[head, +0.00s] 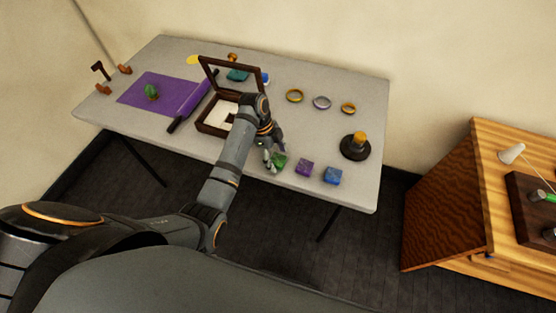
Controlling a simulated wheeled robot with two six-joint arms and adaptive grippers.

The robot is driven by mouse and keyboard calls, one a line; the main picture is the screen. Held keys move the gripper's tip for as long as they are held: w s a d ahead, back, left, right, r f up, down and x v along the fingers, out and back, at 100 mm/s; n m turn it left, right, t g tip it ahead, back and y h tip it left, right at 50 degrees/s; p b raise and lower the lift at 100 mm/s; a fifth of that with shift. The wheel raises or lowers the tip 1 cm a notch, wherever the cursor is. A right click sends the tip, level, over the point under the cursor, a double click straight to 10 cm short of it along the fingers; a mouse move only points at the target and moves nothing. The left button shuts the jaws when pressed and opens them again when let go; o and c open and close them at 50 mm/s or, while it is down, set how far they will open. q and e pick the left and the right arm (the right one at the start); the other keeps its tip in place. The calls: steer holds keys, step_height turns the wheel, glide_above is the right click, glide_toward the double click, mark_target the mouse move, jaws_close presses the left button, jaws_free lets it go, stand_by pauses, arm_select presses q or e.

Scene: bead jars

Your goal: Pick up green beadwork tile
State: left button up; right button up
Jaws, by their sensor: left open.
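The green beadwork tile (280,161) lies near the front edge of the grey table, left of a purple tile (304,167) and a blue tile (332,175). My left gripper (271,160) is open and comes down right beside the green tile. Its fingers partly cover the tile's left side. I cannot tell whether they touch the tile. My right gripper is not in view.
A dark open-lidded box (213,119) stands behind my left arm. A purple mat (150,88) with a small green item lies at left. Several rings, including a gold one (295,95), and a dark round stand (355,148) are at right. A wooden cabinet (445,210) stands apart.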

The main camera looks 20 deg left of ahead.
arm_select(q)
steer(key=c, duration=1.3)
steer(key=shift+c, duration=0.2)
steer(key=shift+r, duration=0.15)
